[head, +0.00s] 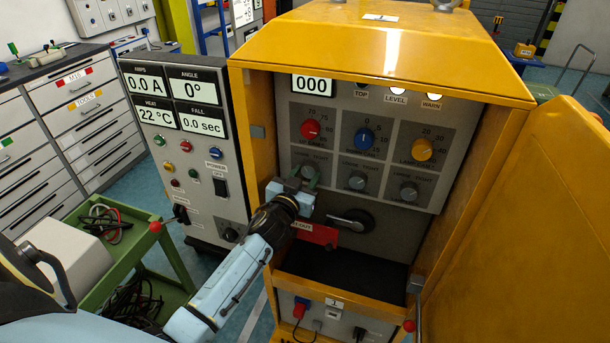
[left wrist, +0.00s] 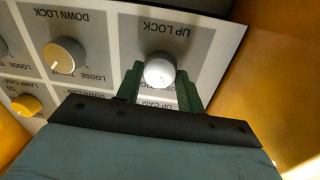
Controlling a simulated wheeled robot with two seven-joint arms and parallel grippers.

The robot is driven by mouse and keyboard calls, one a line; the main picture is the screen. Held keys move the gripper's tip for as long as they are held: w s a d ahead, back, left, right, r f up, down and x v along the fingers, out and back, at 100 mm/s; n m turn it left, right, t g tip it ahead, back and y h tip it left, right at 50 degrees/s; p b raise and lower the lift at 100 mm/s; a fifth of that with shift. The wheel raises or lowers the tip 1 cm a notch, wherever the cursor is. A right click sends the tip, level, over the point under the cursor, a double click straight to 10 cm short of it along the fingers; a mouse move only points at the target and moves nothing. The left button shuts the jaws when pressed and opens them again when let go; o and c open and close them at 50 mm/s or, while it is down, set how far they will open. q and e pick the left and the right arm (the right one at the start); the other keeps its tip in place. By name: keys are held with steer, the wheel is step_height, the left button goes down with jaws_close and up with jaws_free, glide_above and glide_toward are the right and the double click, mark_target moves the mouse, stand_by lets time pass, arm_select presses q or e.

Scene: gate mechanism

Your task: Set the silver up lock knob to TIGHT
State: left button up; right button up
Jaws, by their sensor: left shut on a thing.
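The silver up lock knob (left wrist: 159,70) sits under the upside-down UP LOCK label in the left wrist view. My left gripper (left wrist: 160,86) has its two green fingers on either side of the knob, shut on it. The knob looks bright and its pointer mark cannot be made out, so its setting is unclear. In the head view my left gripper (head: 305,178) is at the lower-left knob of the panel and largely hides that knob. My right gripper is not in view.
The grey down lock knob (left wrist: 65,56) is beside it. Red (head: 311,129), blue (head: 365,138) and yellow (head: 421,149) knobs are above. A red tag (head: 318,235) and black handle (head: 352,221) are below. The yellow cabinet's door (head: 535,215) stands open at right.

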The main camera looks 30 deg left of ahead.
arm_select(q)
steer(key=m, duration=0.3)
steer(key=shift+m+p, duration=0.3)
steer(key=m, duration=0.3)
steer(key=shift+m+g, duration=0.3)
steer(key=m, duration=0.3)
steer(key=shift+y, duration=0.3)
steer(key=shift+m, duration=1.9)
steer(key=shift+y, duration=0.3)
steer(key=o, duration=1)
steer(key=shift+r, duration=0.1)
steer(key=shift+s+d, duration=0.1)
steer(key=shift+s, duration=0.05)
steer(key=v, duration=1.3)
steer(key=shift+b, duration=0.35)
steer(key=shift+r, duration=0.1)
